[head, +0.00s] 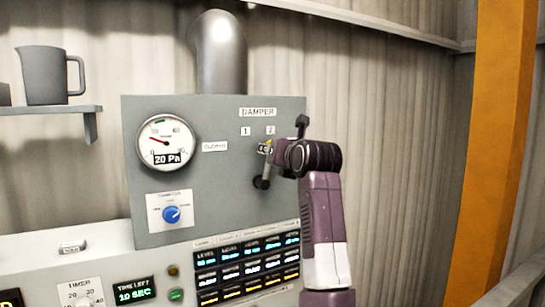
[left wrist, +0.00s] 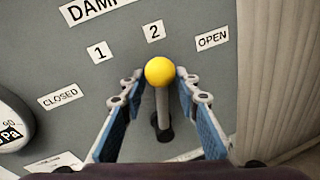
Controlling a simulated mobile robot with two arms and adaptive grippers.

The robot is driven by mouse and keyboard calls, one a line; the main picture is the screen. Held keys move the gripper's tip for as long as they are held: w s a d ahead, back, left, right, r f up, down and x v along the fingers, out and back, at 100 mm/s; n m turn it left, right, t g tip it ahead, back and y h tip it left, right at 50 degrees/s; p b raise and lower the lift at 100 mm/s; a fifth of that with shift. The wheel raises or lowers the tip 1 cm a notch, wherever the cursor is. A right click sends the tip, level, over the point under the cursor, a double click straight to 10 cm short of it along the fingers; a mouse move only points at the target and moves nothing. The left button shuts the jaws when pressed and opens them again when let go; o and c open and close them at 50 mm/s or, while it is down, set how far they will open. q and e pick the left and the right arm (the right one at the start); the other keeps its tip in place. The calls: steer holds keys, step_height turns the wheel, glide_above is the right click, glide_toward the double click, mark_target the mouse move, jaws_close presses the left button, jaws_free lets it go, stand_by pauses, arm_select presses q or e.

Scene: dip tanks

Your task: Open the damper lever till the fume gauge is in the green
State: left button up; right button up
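The damper lever is a grey rod with a yellow ball knob (left wrist: 159,71); in the left wrist view it points up toward the "2" label (left wrist: 153,31), between CLOSED (left wrist: 61,96) and OPEN (left wrist: 212,39). My left gripper (left wrist: 160,82) is open, with one finger on each side of the lever and small gaps beside the knob. In the head view the gripper (head: 271,149) is at the damper, and it partly hides the lever. The fume gauge (head: 166,142) reads 20 Pa; its red needle points up-left, short of the green mark at the top. My right gripper is not in view.
The grey panel (head: 200,120) also carries a blue knob (head: 171,214). Below are a timer dial (head: 84,301), a time-left display (head: 134,291) and a lit level display (head: 247,268). A grey jug (head: 45,76) stands on a shelf at left. An orange post (head: 500,130) stands at right.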

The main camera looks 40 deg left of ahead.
arm_select(q)
steer(key=shift+o, duration=1.4)
steer(key=shift+d+f, duration=0.1)
steer(key=v, duration=0.7)
steer(key=shift+d, duration=0.3)
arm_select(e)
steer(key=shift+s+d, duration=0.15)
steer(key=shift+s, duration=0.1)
arm_select(q)
steer(key=shift+f, duration=0.1)
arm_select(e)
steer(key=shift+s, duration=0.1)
